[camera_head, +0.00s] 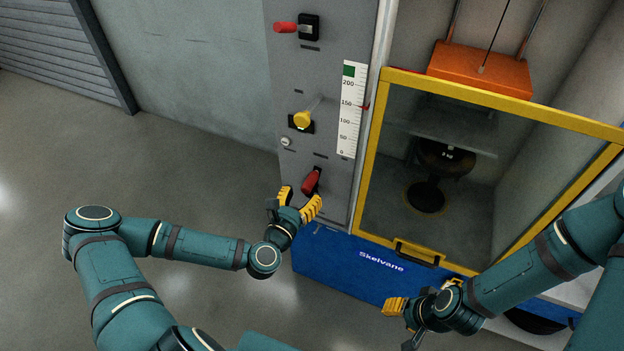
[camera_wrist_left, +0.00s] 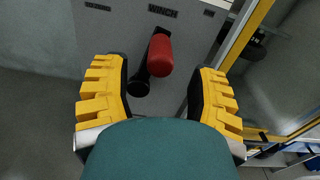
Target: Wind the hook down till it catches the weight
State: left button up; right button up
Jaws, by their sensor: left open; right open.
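The red winch crank handle (camera_head: 311,182) is low on the grey control panel; in the left wrist view the red grip (camera_wrist_left: 160,55) sits on a black arm under a WINCH label. My left gripper (camera_head: 299,199) is open just below it; the grip lies ahead between the yellow fingers (camera_wrist_left: 158,88), which appear apart from it. My right gripper (camera_head: 402,324) is open and empty, low right.
The panel carries a scale (camera_head: 350,110), a yellow knob (camera_head: 303,119) and an upper red lever (camera_head: 286,27). Floor at left is clear.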

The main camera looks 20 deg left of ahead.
aim_at(312, 180)
pick_arm(q)
jog(key=w, duration=0.6)
jog(key=shift+w+d, duration=0.25)
grip_shut()
